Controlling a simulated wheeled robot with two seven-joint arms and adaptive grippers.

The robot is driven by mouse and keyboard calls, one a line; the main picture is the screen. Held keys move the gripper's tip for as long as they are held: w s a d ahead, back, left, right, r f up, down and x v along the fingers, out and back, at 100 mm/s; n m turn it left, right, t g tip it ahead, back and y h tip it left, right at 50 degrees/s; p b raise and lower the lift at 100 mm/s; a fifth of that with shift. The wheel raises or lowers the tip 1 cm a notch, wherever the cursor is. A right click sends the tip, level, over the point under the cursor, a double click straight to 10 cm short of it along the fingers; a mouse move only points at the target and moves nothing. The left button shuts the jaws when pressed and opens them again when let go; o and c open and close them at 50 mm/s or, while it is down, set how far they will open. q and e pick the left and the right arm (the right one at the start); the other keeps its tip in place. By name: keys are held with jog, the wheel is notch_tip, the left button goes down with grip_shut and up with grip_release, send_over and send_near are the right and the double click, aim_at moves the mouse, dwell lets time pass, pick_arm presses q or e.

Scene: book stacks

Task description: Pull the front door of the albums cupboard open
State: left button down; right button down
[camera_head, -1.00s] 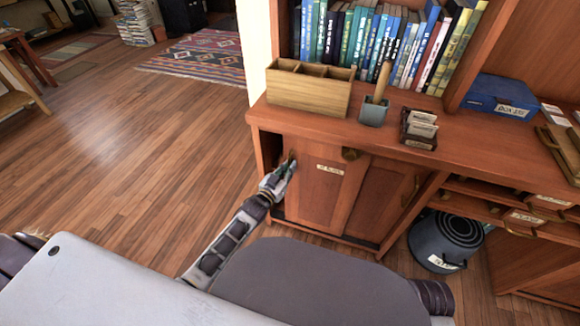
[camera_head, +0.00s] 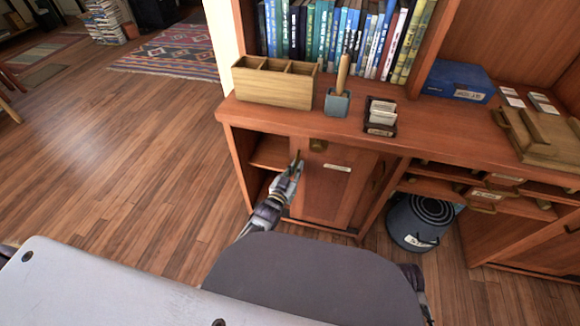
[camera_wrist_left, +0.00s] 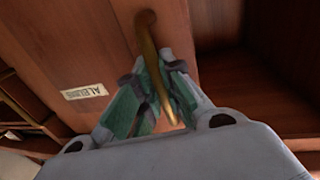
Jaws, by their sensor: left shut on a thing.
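The albums cupboard's front door (camera_head: 325,195) is a reddish-brown wood panel with a pale label (camera_head: 337,168). In the left wrist view the label (camera_wrist_left: 84,92) reads "ALBUMS". A brass bar handle (camera_wrist_left: 150,60) is near the door's left edge. My left gripper (camera_head: 292,170) is shut on this handle, with its green-padded fingers (camera_wrist_left: 155,95) on either side of it. My right gripper is not in view.
The counter (camera_head: 290,120) above holds a wooden organiser (camera_head: 272,88), a small blue-grey pot (camera_head: 337,103) and a card holder (camera_head: 380,117). A dark bin (camera_head: 420,222) stands right of the cupboard. The floor to the left is clear.

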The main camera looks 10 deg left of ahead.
pick_arm(q)
jog(key=shift+d+f, duration=0.1)
jog(key=shift+d, duration=0.05)
jog(key=c, duration=1.6)
grip_release()
jog(key=shift+o, duration=0.3)
jog(key=shift+s, duration=0.15)
jog(key=v, duration=1.1)
jog(key=shift+s, duration=0.35)
